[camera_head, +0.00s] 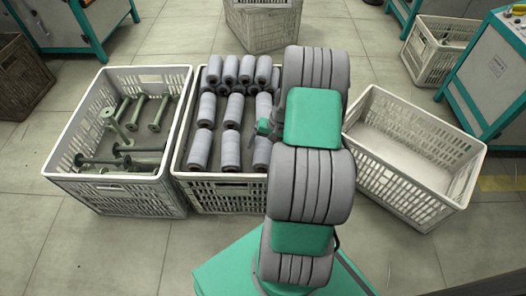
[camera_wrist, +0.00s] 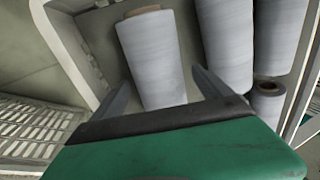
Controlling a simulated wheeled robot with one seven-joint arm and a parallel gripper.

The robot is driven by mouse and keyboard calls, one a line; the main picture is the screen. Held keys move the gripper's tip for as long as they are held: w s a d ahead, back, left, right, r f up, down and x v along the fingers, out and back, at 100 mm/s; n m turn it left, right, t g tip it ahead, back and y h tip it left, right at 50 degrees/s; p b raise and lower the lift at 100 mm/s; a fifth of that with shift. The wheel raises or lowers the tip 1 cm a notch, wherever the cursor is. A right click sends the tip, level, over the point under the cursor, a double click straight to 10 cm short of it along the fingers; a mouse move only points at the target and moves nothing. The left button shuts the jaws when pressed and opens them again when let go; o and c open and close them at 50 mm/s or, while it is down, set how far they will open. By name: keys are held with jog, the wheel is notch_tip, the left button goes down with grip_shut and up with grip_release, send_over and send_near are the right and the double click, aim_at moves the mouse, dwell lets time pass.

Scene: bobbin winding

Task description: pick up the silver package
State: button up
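Several silver-grey packages (camera_head: 231,143), wound on tubes, lie in rows in the middle crate (camera_head: 230,191) in the head view. In the wrist view one silver package (camera_wrist: 151,52) lies close to the crate wall, its brown tube end at the top. My gripper (camera_wrist: 161,78) is open, with one finger on each side of the near end of this package in the picture. I cannot tell whether the fingers touch it. In the head view my arm hides the right part of the crate and most of my gripper.
More packages (camera_wrist: 226,42) lie close to the right in the wrist view. A crate of green empty bobbins (camera_head: 118,193) stands left of the middle crate. An empty crate (camera_head: 404,153) stands to the right. Teal-framed machines (camera_head: 490,80) stand at the edges.

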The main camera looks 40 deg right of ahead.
jog(key=c, duration=1.7)
